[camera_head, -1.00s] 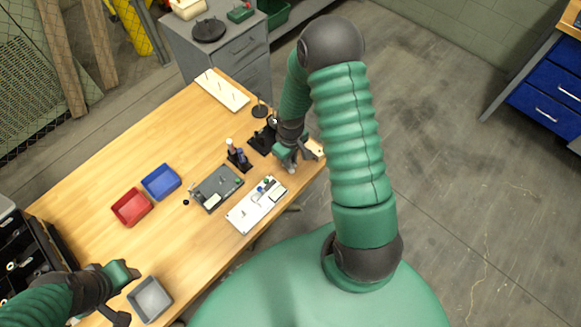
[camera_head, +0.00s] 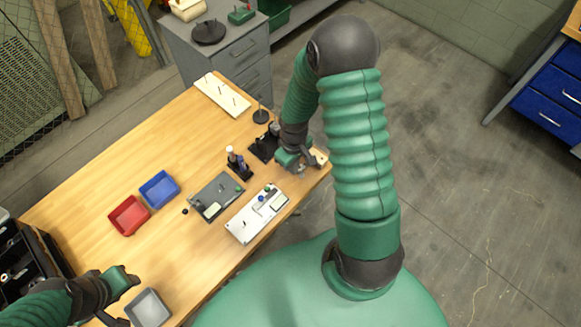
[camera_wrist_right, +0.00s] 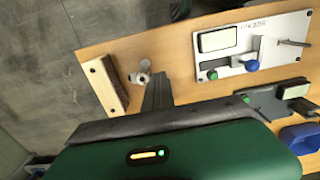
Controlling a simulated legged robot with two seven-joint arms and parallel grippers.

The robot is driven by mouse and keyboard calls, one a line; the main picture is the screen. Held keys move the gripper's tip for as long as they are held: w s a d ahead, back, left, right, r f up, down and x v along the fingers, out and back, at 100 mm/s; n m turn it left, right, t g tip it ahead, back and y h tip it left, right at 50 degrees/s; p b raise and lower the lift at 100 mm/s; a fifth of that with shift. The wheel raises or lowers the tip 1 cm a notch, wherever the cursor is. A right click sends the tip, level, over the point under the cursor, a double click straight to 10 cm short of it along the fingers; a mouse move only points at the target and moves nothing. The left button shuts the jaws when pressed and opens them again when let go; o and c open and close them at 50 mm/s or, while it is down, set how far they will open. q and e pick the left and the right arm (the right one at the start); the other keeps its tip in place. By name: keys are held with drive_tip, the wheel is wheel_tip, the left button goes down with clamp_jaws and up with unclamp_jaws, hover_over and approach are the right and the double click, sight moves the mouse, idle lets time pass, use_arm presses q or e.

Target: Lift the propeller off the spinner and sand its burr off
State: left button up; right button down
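The small pale grey propeller (camera_wrist_right: 144,77) is at the tips of my right gripper (camera_wrist_right: 154,80), whose dark fingers look closed together on it. In the head view my right gripper (camera_head: 308,166) is over the table's right end. The burr is too small to make out. A wooden sanding block (camera_wrist_right: 104,85) lies close beside the propeller, apart from it. A white plate (camera_head: 247,228) carries a green knob, a blue knob and a thin rod; it also shows in the wrist view (camera_wrist_right: 225,65). I cannot tell which part is the spinner. My left gripper (camera_head: 127,296) is open and empty.
A dark grey plate (camera_head: 208,204), a black stand with bottles (camera_head: 240,166), a blue bin (camera_head: 174,187), a red bin (camera_head: 141,222) and a grey tray (camera_head: 165,307) stand on the wooden table. A white pegged board (camera_head: 213,88) lies at the far end.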

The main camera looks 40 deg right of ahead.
use_arm(q)
drive_tip(key=w+p+v, duration=0.1)
drive_tip(key=p+v, duration=0.5)
drive_tip(key=shift+r, duration=0.3)
use_arm(e)
drive_tip(key=s+d+r, duration=0.1)
drive_tip(key=s+r, duration=0.1)
drive_tip(key=s, duration=1.3)
drive_tip(key=shift+s, duration=0.15)
use_arm(q)
drive_tip(key=shift+s+a, duration=0.15)
drive_tip(key=shift+a, duration=0.05)
use_arm(e)
drive_tip(key=shift+r, duration=0.1)
drive_tip(key=c, duration=1.8)
unclamp_jaws()
drive_tip(key=shift+c, duration=0.2)
drive_tip(key=o, duration=1.4)
drive_tip(key=shift+d, duration=0.15)
drive_tip(key=shift+r, duration=0.1)
